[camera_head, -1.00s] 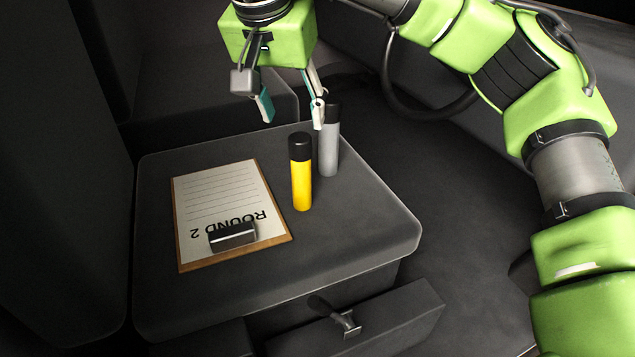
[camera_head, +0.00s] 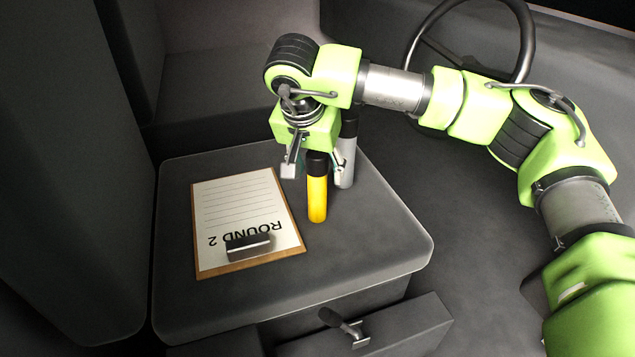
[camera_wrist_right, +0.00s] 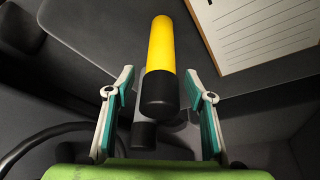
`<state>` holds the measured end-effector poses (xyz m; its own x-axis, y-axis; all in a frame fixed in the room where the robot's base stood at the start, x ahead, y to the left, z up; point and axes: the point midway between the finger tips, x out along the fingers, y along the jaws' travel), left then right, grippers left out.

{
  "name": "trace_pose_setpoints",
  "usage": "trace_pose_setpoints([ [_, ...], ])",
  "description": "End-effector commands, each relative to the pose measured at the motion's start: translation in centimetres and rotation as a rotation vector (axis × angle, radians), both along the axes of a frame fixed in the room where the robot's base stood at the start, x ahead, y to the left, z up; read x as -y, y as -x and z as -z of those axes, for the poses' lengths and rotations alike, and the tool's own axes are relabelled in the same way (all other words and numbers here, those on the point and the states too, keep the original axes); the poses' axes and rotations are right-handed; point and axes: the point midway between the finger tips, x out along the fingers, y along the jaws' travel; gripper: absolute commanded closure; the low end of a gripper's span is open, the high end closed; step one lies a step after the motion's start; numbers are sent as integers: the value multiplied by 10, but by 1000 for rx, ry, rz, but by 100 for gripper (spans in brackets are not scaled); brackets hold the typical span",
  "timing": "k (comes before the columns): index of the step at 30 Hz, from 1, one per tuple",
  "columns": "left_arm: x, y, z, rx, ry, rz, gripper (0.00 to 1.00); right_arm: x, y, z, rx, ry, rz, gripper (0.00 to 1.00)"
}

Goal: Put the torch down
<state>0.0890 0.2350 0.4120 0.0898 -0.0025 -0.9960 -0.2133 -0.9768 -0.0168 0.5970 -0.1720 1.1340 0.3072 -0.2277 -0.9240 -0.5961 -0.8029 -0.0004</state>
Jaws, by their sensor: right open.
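A yellow torch (camera_head: 317,200) with a black end stands upright on the dark table top (camera_head: 370,245), right of the clipboard. A grey torch (camera_head: 346,165) with a black end stands just behind it to the right. My right gripper (camera_head: 314,168) is open, with its fingers either side of the yellow torch's black end. In the right wrist view the yellow torch (camera_wrist_right: 161,50) lies between the spread fingers with gaps on both sides. The grey torch is mostly hidden behind it there; its dark end (camera_wrist_right: 144,135) shows. My left gripper is not in view.
A clipboard (camera_head: 202,262) with a sheet reading "ROUND 2" lies left of the torches. An open drawer (camera_head: 405,325) with a handle juts out below the table front. A steering wheel (camera_head: 527,40) is at the back right. The table's front right is clear.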

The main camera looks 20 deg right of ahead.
Motion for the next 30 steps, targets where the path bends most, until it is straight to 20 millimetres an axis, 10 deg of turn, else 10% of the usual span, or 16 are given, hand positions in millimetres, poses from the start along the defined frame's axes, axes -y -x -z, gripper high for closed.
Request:
trace_pose_setpoints([
  [5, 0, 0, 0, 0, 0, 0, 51, 0, 0, 1, 0, 0, 0, 51],
  [11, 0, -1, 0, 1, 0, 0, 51, 0, 0, 1, 0, 0, 0, 97],
  [30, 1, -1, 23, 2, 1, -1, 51, -2, 2, -34, 7, -2, -1, 100],
])
